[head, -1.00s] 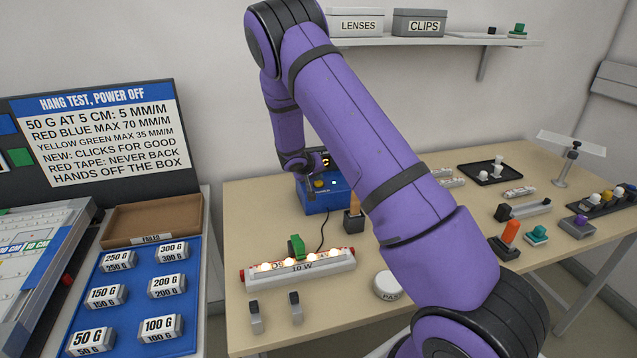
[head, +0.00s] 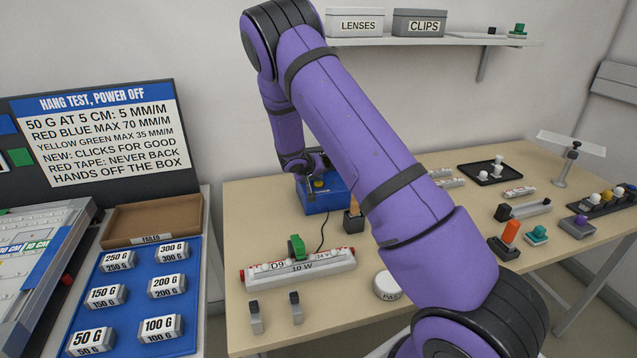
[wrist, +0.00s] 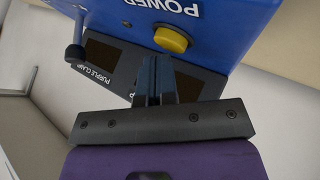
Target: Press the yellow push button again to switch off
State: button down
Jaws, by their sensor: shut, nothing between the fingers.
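The yellow push button (head: 319,184) is on the blue power box (head: 325,204) at the back of the table. In the wrist view the button (wrist: 171,38) sits on the blue face (wrist: 225,30), below the word POWER. My gripper (wrist: 156,60) is shut and empty, its tips close to the button's lower left edge. I cannot tell whether they touch it. In the head view my wrist hides the top of the box.
A dark panel (wrist: 188,90) labelled PURPLE CLAMP and a small lever (wrist: 75,52) are beside my fingers. A white round pad (head: 387,286) lies nearer. The table left of the box is clear.

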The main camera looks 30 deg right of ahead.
jog(key=shift+r, duration=0.15)
jog(key=shift+r, duration=3.05)
jog(key=shift+d, duration=0.1)
